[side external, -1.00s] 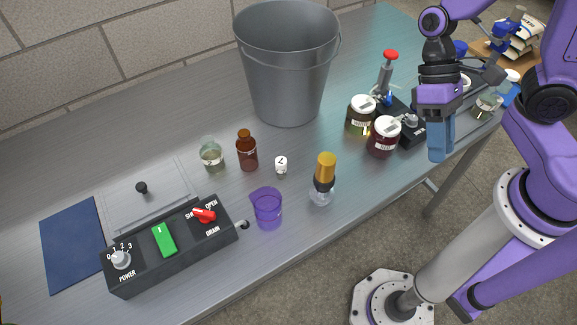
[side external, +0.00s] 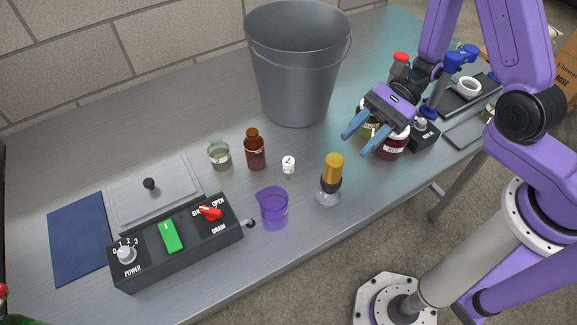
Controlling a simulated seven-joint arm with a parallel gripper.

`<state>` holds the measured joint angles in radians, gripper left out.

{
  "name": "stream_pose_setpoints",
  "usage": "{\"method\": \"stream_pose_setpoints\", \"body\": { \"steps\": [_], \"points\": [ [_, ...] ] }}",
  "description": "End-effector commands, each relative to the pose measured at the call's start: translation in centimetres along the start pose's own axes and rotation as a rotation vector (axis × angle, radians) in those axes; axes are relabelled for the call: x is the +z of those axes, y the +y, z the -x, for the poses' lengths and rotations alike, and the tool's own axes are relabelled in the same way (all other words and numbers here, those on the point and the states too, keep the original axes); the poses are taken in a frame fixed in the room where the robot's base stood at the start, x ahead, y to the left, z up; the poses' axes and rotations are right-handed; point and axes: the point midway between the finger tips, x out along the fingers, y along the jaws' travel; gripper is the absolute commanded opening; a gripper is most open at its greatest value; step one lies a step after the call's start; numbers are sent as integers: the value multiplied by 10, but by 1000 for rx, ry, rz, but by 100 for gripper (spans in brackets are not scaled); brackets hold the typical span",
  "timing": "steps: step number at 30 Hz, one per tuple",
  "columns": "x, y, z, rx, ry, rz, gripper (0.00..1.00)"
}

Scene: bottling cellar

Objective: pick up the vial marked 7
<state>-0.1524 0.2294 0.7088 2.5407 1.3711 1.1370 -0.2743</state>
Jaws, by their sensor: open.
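The vial (side external: 288,168) is small, with a white cap bearing a dark mark that looks like a 7. It stands upright on the grey metal table, right of the brown bottle (side external: 254,150) and left of the orange-topped glass item (side external: 331,178). My gripper (side external: 356,145) is open and empty. Its two blue fingers point down and left, above the table, to the right of the vial and apart from it. Behind the gripper, two jars, one of them dark red (side external: 391,146), are partly hidden.
A large grey bucket (side external: 298,70) stands behind the vial. A purple beaker (side external: 273,209) is in front of it, and a clear beaker (side external: 219,155) is left of the brown bottle. A black control box (side external: 180,258) lies at the front left. Bare table surrounds the vial closely.

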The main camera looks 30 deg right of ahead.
Motion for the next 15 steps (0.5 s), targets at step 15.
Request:
{"method": "stream_pose_setpoints", "body": {
  "steps": [15],
  "points": [
    [-49,-31,7,-400,11,-344,40]
  ]
}}
